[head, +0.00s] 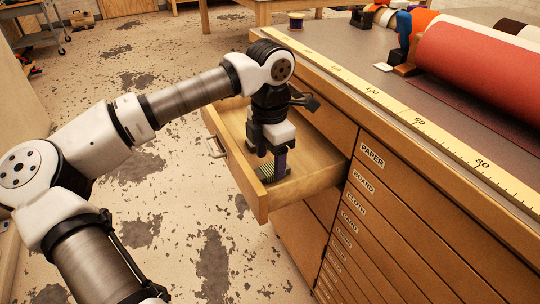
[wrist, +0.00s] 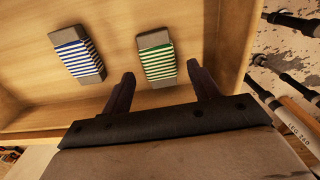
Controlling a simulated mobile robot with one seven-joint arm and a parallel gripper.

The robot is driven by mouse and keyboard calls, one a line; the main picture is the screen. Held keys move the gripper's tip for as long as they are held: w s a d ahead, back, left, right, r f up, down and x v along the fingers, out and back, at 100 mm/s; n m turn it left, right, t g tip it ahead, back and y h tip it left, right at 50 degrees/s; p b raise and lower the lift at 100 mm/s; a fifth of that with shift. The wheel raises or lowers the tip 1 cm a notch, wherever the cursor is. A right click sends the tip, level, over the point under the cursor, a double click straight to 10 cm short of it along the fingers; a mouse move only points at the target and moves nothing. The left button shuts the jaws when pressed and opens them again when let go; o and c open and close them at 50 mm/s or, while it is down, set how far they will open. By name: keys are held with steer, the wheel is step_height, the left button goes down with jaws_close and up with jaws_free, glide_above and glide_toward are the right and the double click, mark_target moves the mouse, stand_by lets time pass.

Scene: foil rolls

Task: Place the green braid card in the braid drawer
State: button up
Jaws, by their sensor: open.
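The green braid card (wrist: 157,56), a grey card wound with green and white stripes, lies flat on the floor of an open wooden drawer (wrist: 235,60). A similar card with blue and white stripes (wrist: 78,53) lies to its left in the wrist view. My gripper (wrist: 161,74) is open and empty, its two fingertips apart at either side of the card's near part. In the head view my gripper (head: 273,168) points down inside the open drawer (head: 237,167), and the striped green card (head: 264,171) shows partly behind the fingers. I cannot tell whether the fingers touch it.
The drawer sticks out from a wooden cabinet with labelled drawer fronts, such as PAPER (head: 372,155). A yellow ruler (head: 400,108) edges the worktop, with a large red roll (head: 480,75) on it. A spool (head: 296,20) stands at the far corner. The drawer's right side is bare.

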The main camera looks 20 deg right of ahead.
mark_target(271, 169)
step_height(271, 169, up, 13)
steer(key=p, duration=0.2)
stand_by(0.3)
